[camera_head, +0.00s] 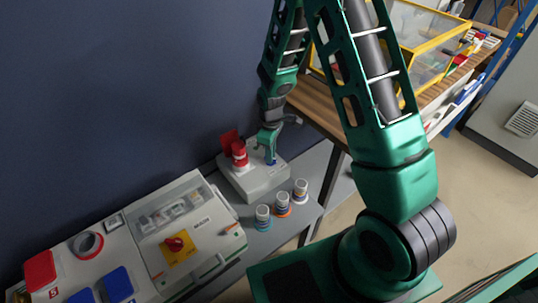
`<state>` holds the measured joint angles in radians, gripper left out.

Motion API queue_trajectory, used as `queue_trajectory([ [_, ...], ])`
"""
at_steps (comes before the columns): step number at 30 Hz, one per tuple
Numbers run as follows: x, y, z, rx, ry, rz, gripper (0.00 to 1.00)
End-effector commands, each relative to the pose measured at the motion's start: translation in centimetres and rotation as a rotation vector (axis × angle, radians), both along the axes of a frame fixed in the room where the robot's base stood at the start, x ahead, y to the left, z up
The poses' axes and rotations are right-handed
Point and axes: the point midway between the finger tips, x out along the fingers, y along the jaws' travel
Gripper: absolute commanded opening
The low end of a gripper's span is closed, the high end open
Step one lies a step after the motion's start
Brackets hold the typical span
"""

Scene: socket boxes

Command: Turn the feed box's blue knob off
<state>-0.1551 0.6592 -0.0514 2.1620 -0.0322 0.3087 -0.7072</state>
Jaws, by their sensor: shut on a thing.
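The feed box (252,186) is a light grey box on the grey bench beside the dark wall. A red plug-like part (239,156) with a raised red flap stands on its left side. The blue knob (271,161) is on the box's right side, mostly hidden by my gripper. My gripper (270,154) points down from the green arm and is shut on the blue knob. The knob's angle cannot be made out.
Several small capped containers (283,205) stand in front of the feed box. A larger white box with a red switch on a yellow plate (178,246) is at left. A wooden table (318,111) with a yellow-framed case (433,50) stands behind at right.

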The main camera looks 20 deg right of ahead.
Motion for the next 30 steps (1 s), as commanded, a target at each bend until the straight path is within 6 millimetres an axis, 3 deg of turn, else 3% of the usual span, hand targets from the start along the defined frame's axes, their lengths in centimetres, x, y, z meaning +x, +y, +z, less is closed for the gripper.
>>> queue_trajectory([
  [12, 0.10, 0.02, 0.06, 0.000, -0.002, 0.233, 0.00],
  [30, 0.12, 0.00, 0.07, -0.001, -0.003, 0.284, 0.00],
])
